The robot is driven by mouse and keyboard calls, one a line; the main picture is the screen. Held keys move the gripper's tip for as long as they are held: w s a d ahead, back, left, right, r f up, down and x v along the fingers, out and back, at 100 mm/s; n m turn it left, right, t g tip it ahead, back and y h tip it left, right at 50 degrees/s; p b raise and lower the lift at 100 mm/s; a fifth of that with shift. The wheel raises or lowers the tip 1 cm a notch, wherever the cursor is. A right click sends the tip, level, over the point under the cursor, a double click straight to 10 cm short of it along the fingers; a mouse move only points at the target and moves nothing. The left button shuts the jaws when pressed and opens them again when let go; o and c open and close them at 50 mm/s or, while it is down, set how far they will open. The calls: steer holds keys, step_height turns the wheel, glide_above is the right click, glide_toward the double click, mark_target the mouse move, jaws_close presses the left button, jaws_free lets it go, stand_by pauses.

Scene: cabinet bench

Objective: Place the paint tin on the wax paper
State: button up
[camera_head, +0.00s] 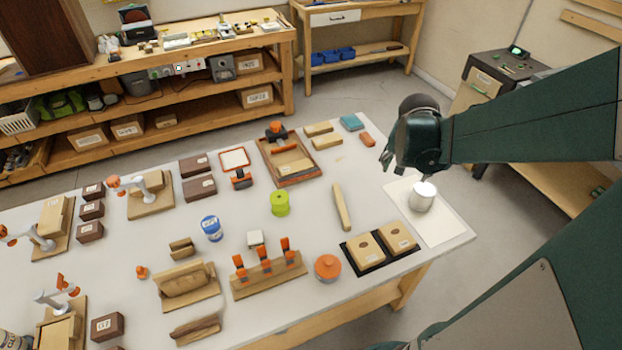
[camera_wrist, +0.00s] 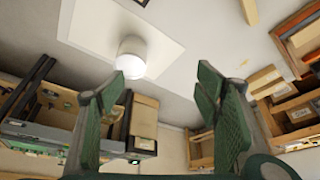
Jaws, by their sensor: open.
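A plain whitish tin (camera_head: 422,198), which looks like the paint tin, stands upright on the white sheet of wax paper (camera_head: 432,229) at the right end of the bench. In the wrist view the tin (camera_wrist: 132,54) stands on the paper (camera_wrist: 88,28), within its outline. My gripper (camera_head: 405,165) is above and behind the tin in the head view. In the wrist view its two green fingers (camera_wrist: 158,85) are spread wide, with nothing held between them. The tin is beyond the fingertips and apart from them.
A black tray with two wooden blocks (camera_head: 380,246) lies left of the paper. The bench edge is close on the paper's right.

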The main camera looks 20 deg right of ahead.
steer(key=s+a+r+n+t+y, duration=0.1)
steer(key=s+a+r+n, duration=0.1)
steer(key=a, duration=0.9)
steer(key=s+a+r+n+t+y, duration=0.1)
steer(key=a+r+n, duration=0.4)
steer(key=a, duration=0.5)
steer(key=s+a+r+n+t+y, duration=0.1)
steer(key=s+a+r+n+t, duration=0.1)
steer(key=a, duration=0.9)
step_height(320, 180, up, 2)
steer(key=shift+s+a+r+n+y, duration=0.15)
steer(key=shift+s+a+n+y, duration=0.2)
steer(key=shift+s+n, duration=0.6)
